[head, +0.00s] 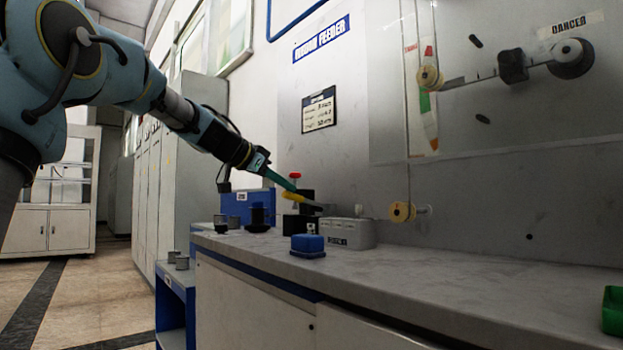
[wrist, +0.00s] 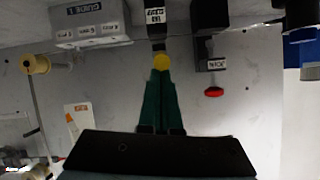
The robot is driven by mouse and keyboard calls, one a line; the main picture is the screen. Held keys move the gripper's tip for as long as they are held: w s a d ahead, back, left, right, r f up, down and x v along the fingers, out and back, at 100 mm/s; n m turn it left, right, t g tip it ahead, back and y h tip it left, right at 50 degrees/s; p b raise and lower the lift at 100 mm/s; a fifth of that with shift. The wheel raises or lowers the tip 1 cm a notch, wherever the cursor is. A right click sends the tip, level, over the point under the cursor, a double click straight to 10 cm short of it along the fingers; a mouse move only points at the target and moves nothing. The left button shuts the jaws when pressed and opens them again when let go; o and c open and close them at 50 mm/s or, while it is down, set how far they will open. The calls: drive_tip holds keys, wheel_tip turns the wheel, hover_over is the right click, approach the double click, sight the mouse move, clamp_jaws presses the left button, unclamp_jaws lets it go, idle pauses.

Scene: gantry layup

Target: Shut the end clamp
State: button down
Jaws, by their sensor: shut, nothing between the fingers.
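The end clamp (wrist: 156,16) is a small black block with a white label, at the top middle of the wrist view. Its yellow lever end (wrist: 161,62) shows as a round knob. In the head view the yellow lever (head: 293,197) lies nearly level, beside a black block on the bench. My gripper (wrist: 161,74) has green fingers closed together and nothing between them. Its tips (head: 296,187) are right at the yellow lever; I cannot tell whether they touch it. The fingers hide part of the lever in the head view.
A black block labelled NICK (wrist: 216,65) with a red knob (wrist: 214,91) stands close beside the clamp. The grey guide box (head: 347,233) and a blue block (head: 307,244) are near on the bench (head: 420,262). The bench's right part is mostly clear.

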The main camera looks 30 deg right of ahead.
drive_tip(key=f+h+b, duration=0.1)
drive_tip(key=f+b, duration=0.1)
drive_tip(key=b, duration=0.4)
drive_tip(key=a+f+h+b, duration=0.1)
drive_tip(key=f+b, duration=0.1)
drive_tip(key=b, duration=0.5)
drive_tip(key=shift+s+t+h+b, duration=0.1)
drive_tip(key=shift+t+h+b, duration=0.2)
drive_tip(key=shift+t, duration=0.1)
drive_tip(key=shift+f+b, duration=0.1)
drive_tip(key=shift+b, duration=0.65)
